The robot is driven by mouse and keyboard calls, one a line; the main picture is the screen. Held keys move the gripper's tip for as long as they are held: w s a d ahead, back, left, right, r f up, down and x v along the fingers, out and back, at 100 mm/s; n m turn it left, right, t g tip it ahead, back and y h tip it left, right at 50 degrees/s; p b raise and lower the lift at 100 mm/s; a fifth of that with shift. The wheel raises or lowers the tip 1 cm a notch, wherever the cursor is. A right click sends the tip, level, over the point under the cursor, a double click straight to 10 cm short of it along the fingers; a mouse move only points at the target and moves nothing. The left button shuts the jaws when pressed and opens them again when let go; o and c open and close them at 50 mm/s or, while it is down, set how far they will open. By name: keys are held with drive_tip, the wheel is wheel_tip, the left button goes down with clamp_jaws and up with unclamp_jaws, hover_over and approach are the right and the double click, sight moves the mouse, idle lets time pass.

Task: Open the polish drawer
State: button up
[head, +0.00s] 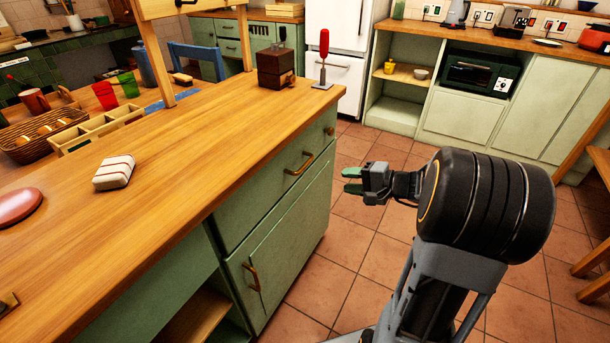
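A green drawer (258,203) with a brass bar handle (299,164) sits under the wooden worktop and looks shut, its front flush with the cabinet. No label shows that it is the polish drawer. My gripper (351,180) is in the air to the right of the handle, apart from it, pointing left. Its two green-tipped fingers are spread with nothing between them, so it is open.
Below the drawer is a cabinet door (283,256) with a brass handle. On the worktop (200,140) are a wrapped block (113,172), a wooden grinder (276,68) and a red-handled tool (324,50). Tiled floor (318,284) is clear beside the cabinet.

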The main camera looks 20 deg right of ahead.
sight(307, 165)
drive_tip(key=shift+n+t+y, duration=0.3)
drive_tip(key=shift+n+t, duration=0.2)
drive_tip(key=shift+n, duration=0.1)
drive_tip(key=x, duration=0.4)
drive_tip(key=r+b+x, duration=0.1)
drive_tip(key=x, duration=0.4)
drive_tip(key=r+b+x, duration=0.1)
drive_tip(key=x, duration=0.4)
drive_tip(key=shift+w, duration=0.3)
clamp_jaws()
